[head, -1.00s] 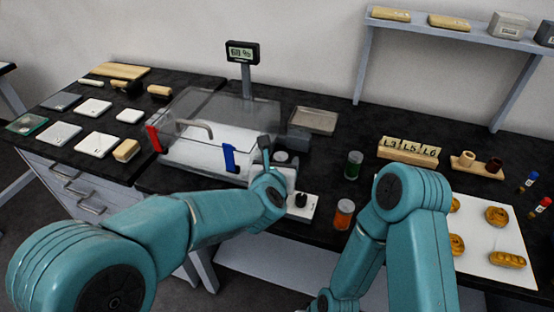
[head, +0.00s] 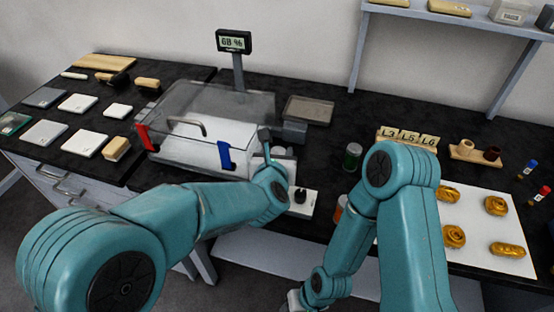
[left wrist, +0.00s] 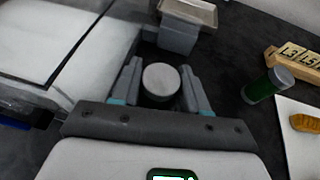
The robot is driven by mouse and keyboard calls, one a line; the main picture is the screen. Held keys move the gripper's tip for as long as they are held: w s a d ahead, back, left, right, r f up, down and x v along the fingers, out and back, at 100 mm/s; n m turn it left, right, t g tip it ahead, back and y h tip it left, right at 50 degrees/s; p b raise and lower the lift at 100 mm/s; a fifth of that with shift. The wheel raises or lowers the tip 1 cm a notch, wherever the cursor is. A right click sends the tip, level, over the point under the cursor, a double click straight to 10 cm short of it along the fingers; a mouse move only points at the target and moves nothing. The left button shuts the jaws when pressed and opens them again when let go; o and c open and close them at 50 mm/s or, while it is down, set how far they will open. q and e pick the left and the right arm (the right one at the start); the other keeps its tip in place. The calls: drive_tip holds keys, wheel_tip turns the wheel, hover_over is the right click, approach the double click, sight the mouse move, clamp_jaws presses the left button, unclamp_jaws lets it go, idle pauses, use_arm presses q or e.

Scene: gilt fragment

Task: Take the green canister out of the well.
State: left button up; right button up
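My left gripper (left wrist: 161,72) points down at the front right of the clear-covered machine. In the left wrist view its two fingers stand apart on either side of a round grey top (left wrist: 161,80). Thin gaps seem to remain beside it. The sides of this round thing are hidden, so I cannot tell its colour or how deep it sits. In the head view the left wrist (head: 270,180) covers most of that spot. A green canister with a grey lid (head: 352,157) stands upright on the bench to the right; it also shows in the left wrist view (left wrist: 268,85). My right gripper's fingers are out of view.
The clear-covered machine (head: 205,125) has red and blue clips. A knob box (head: 301,200) sits right of my left wrist. An orange canister (head: 340,207) is mostly hidden by my right arm. A lettered tile rack (head: 408,139) and a white board with pastries (head: 478,240) lie right.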

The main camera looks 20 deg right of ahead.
sight(278, 151)
use_arm(q)
drive_tip(key=shift+r, duration=0.6)
wheel_tip(278, 151, up, 19)
drive_tip(key=p, duration=0.7)
drive_tip(key=shift+f, duration=0.15)
